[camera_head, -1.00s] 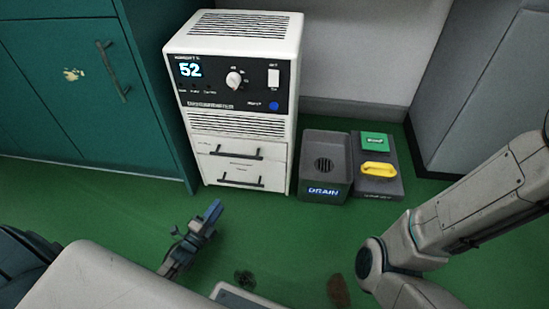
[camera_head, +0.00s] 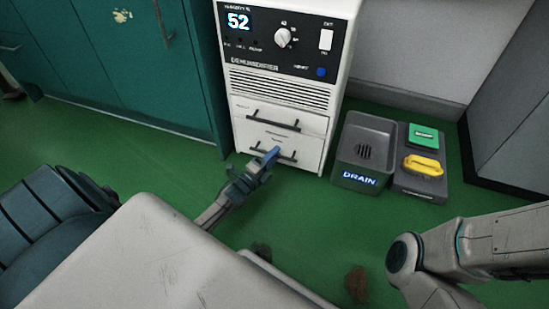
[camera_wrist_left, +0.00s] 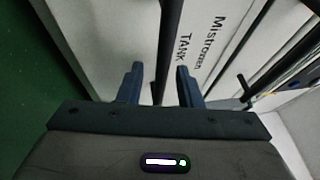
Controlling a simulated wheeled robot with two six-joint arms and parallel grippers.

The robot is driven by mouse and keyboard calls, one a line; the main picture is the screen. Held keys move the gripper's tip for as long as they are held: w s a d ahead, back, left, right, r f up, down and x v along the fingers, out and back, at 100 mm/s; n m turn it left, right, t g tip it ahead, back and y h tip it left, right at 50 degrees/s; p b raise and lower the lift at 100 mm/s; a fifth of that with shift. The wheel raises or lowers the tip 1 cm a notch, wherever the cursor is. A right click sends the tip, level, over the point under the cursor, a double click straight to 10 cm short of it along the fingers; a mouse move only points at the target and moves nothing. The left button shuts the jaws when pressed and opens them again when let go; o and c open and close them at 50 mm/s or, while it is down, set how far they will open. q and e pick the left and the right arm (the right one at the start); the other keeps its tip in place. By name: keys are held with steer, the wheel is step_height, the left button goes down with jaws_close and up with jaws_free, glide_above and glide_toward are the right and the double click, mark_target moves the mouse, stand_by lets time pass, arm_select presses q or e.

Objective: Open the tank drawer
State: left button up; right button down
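The white dehumidifier (camera_head: 232,130) stands at the back centre with two shut drawers. The lower one is the tank drawer (camera_head: 307,153), with a dark bar handle (camera_head: 288,157). In the left wrist view, the word TANK is printed beside this handle (camera_wrist_left: 170,35). My left gripper (camera_head: 268,158) is at the left part of the lower handle. In the left wrist view my left gripper (camera_wrist_left: 159,72) is open, with the bar between its two fingers and gaps on both sides. My right arm shows at the right, but its gripper is out of view.
The upper drawer handle (camera_head: 274,120) is just above; it also shows in the wrist view (camera_wrist_left: 250,50). A drain basin (camera_head: 347,172) and a dark base (camera_head: 436,189) with a yellow handle (camera_head: 423,166) stand to the right. A teal cabinet (camera_head: 150,90) is at the left.

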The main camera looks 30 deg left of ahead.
arm_select(q)
steer(key=shift+w+r, duration=0.1)
steer(key=shift+w, duration=0.1)
steer(key=shift+c, duration=0.2)
jaws_close()
steer(key=shift+s, duration=0.1)
